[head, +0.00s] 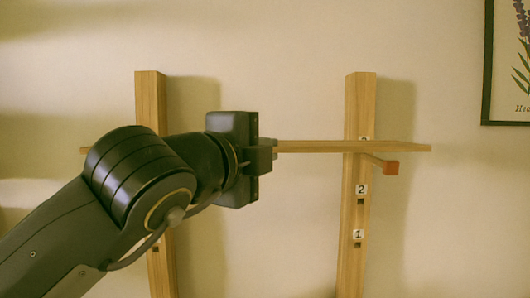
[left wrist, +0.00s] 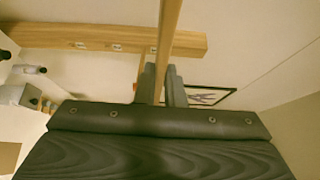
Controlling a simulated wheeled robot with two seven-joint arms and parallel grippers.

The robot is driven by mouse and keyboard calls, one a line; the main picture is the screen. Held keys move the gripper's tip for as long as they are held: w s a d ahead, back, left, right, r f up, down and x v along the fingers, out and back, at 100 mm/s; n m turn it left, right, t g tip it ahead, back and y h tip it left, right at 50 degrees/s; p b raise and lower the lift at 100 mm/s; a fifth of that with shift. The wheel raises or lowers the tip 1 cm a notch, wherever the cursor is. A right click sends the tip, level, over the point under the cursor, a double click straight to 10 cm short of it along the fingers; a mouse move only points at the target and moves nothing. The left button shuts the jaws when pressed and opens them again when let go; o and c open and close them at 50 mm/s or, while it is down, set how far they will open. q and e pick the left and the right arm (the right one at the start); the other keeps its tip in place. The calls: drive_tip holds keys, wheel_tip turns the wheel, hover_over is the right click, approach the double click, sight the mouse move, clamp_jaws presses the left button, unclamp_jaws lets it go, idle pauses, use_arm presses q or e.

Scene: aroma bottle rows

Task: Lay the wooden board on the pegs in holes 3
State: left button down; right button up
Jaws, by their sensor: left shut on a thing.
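The wooden board (head: 350,147) is held level across two upright wooden posts, the left post (head: 150,98) and the right post (head: 352,215). My left gripper (head: 268,149) is shut on the board near its middle; the left wrist view shows the board (left wrist: 171,28) between the fingers (left wrist: 162,82). A red-tipped peg (head: 390,168) sticks out of the right post above label 2 (head: 361,189), just under the board. I cannot tell whether board and peg touch. The label above is mostly covered by the board. My arm hides much of the left post, and no peg shows there.
A framed plant picture (head: 505,65) hangs on the wall at the upper right. In the left wrist view, small bottles (left wrist: 30,69) and other items lie at the left, beyond a post (left wrist: 100,38).

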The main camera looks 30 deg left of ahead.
use_arm(q)
drive_tip(key=shift+w+a+r+p, duration=0.15)
drive_tip(key=shift+w+a, duration=0.25)
drive_tip(key=shift+w, duration=0.3)
drive_tip(key=shift+w+a+f+p, duration=0.1)
drive_tip(key=shift+w+a, duration=0.35)
drive_tip(key=shift+w, duration=0.2)
drive_tip(key=shift+w+a+r+p, duration=0.15)
drive_tip(key=shift+w+a, duration=0.25)
drive_tip(key=shift+w, duration=0.3)
drive_tip(key=shift+w+a+f+p, duration=0.1)
drive_tip(key=shift+w+a+p, duration=0.1)
drive_tip(key=shift+w+a, duration=0.3)
drive_tip(key=shift+w+a+p, duration=0.2)
drive_tip(key=shift+w, duration=0.45)
drive_tip(key=shift+w+a+p, duration=0.35)
drive_tip(key=shift+w, duration=0.25)
drive_tip(key=shift+w+a+p, duration=0.3)
drive_tip(key=shift+w+a, duration=0.05)
drive_tip(key=shift+w, duration=0.2)
drive_tip(key=shift+f+b, duration=0.8)
drive_tip(key=shift+f, duration=0.15)
drive_tip(key=shift+f+b, duration=0.5)
drive_tip(key=shift+f, duration=0.15)
drive_tip(key=c, duration=1.5)
unclamp_jaws()
drive_tip(key=shift+o, duration=0.2)
